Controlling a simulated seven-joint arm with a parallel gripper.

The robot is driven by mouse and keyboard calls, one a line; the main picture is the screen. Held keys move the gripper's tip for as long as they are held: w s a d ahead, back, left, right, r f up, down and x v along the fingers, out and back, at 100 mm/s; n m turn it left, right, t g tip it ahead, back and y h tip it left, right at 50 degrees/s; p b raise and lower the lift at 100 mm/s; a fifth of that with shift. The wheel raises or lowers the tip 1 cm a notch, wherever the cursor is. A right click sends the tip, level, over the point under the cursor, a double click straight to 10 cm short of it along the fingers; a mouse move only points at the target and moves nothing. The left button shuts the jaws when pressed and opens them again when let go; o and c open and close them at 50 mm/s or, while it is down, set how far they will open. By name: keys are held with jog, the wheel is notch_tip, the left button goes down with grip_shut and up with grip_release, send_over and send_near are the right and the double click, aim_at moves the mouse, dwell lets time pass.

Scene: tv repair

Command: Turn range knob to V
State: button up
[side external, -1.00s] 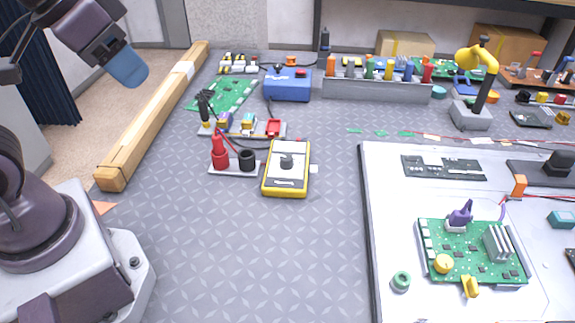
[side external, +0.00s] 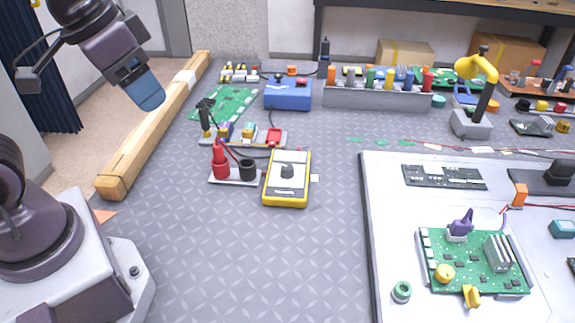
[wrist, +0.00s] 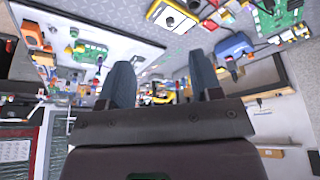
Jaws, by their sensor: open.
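A yellow multimeter (side external: 287,192) with a pale face lies on the grey bench mat in the side view. Its dark range knob (side external: 287,171) sits on the face; its pointer setting is too small to read. The multimeter also shows at the top of the wrist view (wrist: 172,17). My gripper (side external: 150,100) is high at the upper left in the side view, well apart from the multimeter. In the wrist view its two blue-grey fingers (wrist: 162,80) stand apart with nothing between them.
A stand with red and black posts (side external: 234,179) is just left of the multimeter. A blue box (side external: 288,95) and a tool rack (side external: 375,97) stand behind. A wooden beam (side external: 150,145) runs along the left edge. The mat in front of the multimeter is clear.

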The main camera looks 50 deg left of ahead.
jog(key=w+f+n+g, duration=0.1)
jog(key=w+f+g, duration=0.15)
jog(key=w, duration=0.35)
jog(key=w+f+n+g, duration=0.1)
jog(key=w+f, duration=0.3)
jog(key=w, duration=0.2)
jog(key=n, duration=0.7)
send_near(287, 167)
jog(key=shift+g, duration=0.35)
jog(key=f, duration=0.9)
jog(key=shift+w+f, duration=0.35)
jog(key=shift+f, duration=0.05)
jog(key=shift+c, duration=0.2)
jog(key=c, duration=0.9)
